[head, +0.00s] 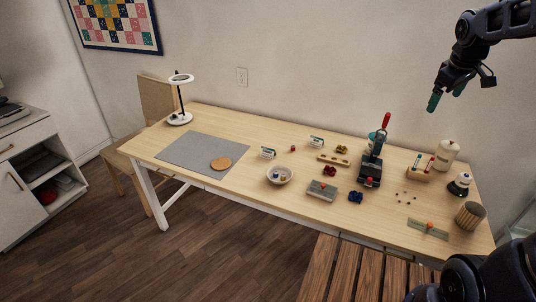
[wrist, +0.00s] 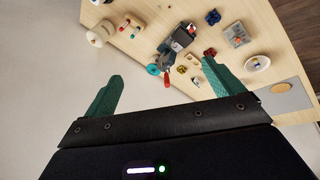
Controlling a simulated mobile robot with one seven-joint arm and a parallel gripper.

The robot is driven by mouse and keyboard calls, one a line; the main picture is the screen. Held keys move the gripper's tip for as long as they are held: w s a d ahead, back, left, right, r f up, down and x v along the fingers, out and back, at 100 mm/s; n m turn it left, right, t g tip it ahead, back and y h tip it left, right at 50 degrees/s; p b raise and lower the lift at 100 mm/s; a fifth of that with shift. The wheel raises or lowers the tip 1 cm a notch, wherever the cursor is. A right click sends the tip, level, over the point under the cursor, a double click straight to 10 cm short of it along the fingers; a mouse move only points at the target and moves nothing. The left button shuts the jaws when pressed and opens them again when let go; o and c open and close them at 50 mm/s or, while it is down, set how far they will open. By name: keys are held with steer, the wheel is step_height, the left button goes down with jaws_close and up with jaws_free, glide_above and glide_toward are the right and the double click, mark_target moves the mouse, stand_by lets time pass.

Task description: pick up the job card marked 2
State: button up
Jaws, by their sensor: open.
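Two small white-and-green cards in stands are on the table in the head view: one card (head: 267,152) is near the bowl, the other card (head: 316,141) is farther back and right. Their numbers are too small to read, so I cannot tell which is marked 2. I cannot make out either card clearly in the wrist view. My gripper (head: 447,95) is raised above the right back part of the table, well apart from both cards. Its green fingers also show in the wrist view (wrist: 162,70), spread open with nothing between them.
A black press (head: 370,170) with a red handle stands right of the cards. A bowl (head: 280,176), a wooden rack (head: 333,159) and a grey block (head: 322,190) are nearby. A lamp (head: 180,115) and grey mat (head: 190,152) are left.

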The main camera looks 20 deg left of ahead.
steer(key=w+a+f+n, duration=0.4)
steer(key=w+a+n, duration=0.3)
steer(key=w+a, duration=0.65)
steer(key=n, duration=1.9)
glide_above(268, 148)
steer(key=s+a, duration=0.1)
steer(key=s, duration=0.3)
step_height(268, 148, down, 33)
steer(key=x, duration=0.4)
steer(key=shift+w+f, duration=0.2)
steer(key=shift+w, duration=0.3)
steer(key=shift+t, duration=0.3)
steer(key=shift+d+x, duration=0.15)
steer(key=shift+x, duration=1.15)
steer(key=shift+d+x, duration=0.15)
steer(key=shift+x, duration=1.15)
